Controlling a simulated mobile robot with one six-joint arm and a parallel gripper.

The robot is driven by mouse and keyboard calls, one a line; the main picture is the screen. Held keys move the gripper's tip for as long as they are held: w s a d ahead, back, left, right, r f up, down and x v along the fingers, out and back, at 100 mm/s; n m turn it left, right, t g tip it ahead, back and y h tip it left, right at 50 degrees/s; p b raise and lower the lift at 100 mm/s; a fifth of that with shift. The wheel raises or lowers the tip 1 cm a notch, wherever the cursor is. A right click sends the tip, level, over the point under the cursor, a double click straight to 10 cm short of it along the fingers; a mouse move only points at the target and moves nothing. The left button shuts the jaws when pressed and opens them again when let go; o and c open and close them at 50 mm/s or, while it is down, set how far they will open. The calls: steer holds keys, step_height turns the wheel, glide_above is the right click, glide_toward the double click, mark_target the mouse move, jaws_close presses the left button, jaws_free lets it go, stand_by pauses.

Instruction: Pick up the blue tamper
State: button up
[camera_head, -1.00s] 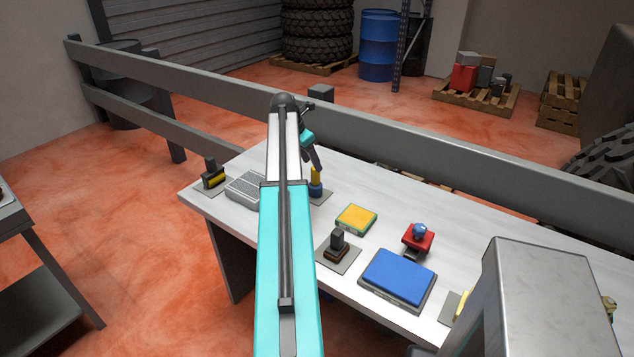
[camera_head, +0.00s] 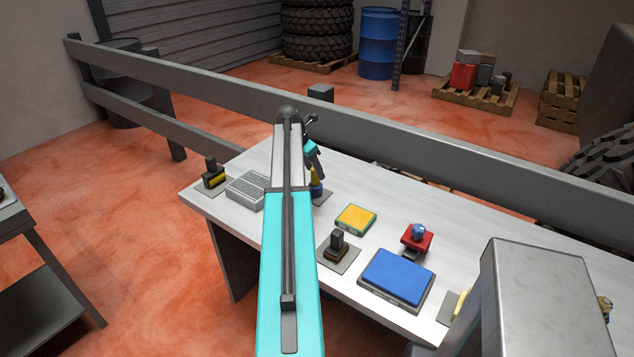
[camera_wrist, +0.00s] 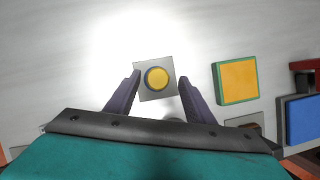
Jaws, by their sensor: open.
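The blue tamper stands upright on a small grey plate (camera_wrist: 142,91), with a yellow handle and a blue base (camera_head: 316,190). My gripper (camera_wrist: 160,82) is open, with one dark finger on each side of the yellow top in that view. In the head view my gripper (camera_head: 316,166) is just above the tamper, and its fingers cover part of the handle. I cannot tell whether they touch it.
A yellow-green pad (camera_head: 355,219), a dark stamp-like tool (camera_head: 338,241), a blue pad (camera_head: 396,277) and a red item (camera_head: 417,240) are to the right. A grey rail (camera_head: 430,155) runs behind the table.

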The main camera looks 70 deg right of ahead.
mark_target(315, 181)
steer(key=shift+p+x, duration=0.4)
steer(key=shift+x, duration=1.2)
steer(key=shift+w, duration=0.1)
steer(key=shift+d, duration=0.1)
jaws_close()
